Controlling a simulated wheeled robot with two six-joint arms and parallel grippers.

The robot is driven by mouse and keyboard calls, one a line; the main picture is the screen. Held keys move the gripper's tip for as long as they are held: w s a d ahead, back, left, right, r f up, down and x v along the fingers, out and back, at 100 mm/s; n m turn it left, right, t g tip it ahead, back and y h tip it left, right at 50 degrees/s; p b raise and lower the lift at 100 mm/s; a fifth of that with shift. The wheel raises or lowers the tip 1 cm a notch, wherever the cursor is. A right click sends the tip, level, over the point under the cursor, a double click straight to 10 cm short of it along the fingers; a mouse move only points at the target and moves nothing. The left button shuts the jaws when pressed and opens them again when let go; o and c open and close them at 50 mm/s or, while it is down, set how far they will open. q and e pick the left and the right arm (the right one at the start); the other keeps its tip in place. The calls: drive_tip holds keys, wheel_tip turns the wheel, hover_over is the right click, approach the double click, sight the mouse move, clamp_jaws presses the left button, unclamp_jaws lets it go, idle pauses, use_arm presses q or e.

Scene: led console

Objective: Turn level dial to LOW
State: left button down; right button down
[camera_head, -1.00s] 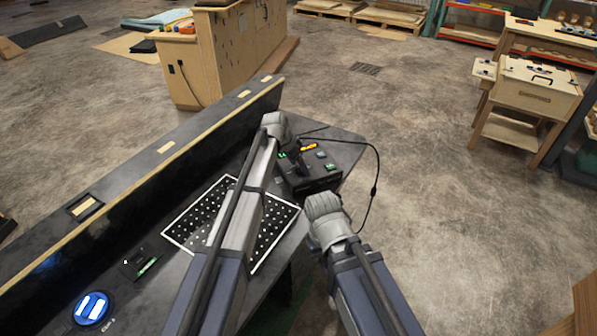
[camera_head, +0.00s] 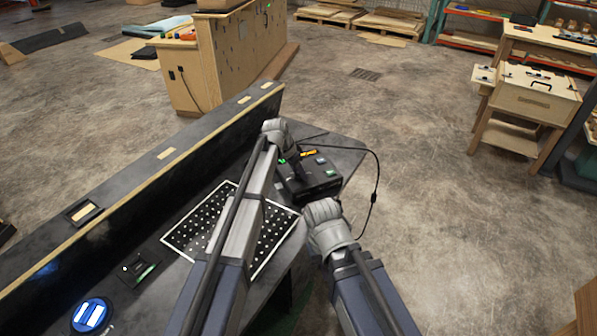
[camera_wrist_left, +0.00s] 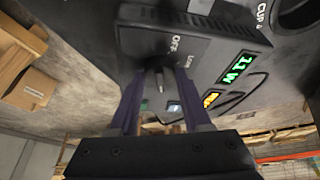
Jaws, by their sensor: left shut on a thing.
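The black console (camera_head: 320,181) sits at the right end of the dark bench; its face also fills much of the left wrist view (camera_wrist_left: 245,60). In the left wrist view, the dark level dial (camera_wrist_left: 160,82) stands between my left gripper's fingers (camera_wrist_left: 163,96), which are shut on it. The labels OFF and LOW are printed beside the dial. Its exact setting is hard to tell. In the head view my left gripper (camera_head: 297,170) reaches down to the console's left part. My right wrist is at the console's near side; its fingers are hidden.
Green and orange displays (camera_wrist_left: 237,68) glow beside the dial. A black cable (camera_head: 376,180) loops right of the console. A white-dotted black panel (camera_head: 200,222) and a blue round device (camera_head: 90,316) are on the bench (camera_head: 345,160). Open floor extends to the right.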

use_arm(q)
drive_tip(key=shift+n, duration=0.3)
drive_tip(key=n, duration=0.1)
drive_tip(key=n+t+y, duration=0.1)
drive_tip(key=n, duration=0.1)
drive_tip(key=shift+s+d+n, duration=0.2)
drive_tip(key=shift+n, duration=0.1)
drive_tip(key=n+y, duration=0.1)
drive_tip(key=n, duration=0.1)
drive_tip(key=n+y, duration=0.1)
drive_tip(key=n, duration=0.2)
drive_tip(key=shift+d+n+t, duration=0.2)
drive_tip(key=shift+n+t, duration=0.1)
drive_tip(key=n+y, duration=0.2)
drive_tip(key=n, duration=0.3)
drive_tip(key=shift+w+d, duration=0.15)
drive_tip(key=shift+d+n+g+y, duration=0.1)
drive_tip(key=shift+n+g+y, duration=0.35)
drive_tip(key=shift+n, duration=0.75)
drive_tip(key=shift+n+g+y, duration=0.45)
drive_tip(key=shift+n, duration=0.75)
drive_tip(key=shift+c, duration=1.8)
unclamp_jaws()
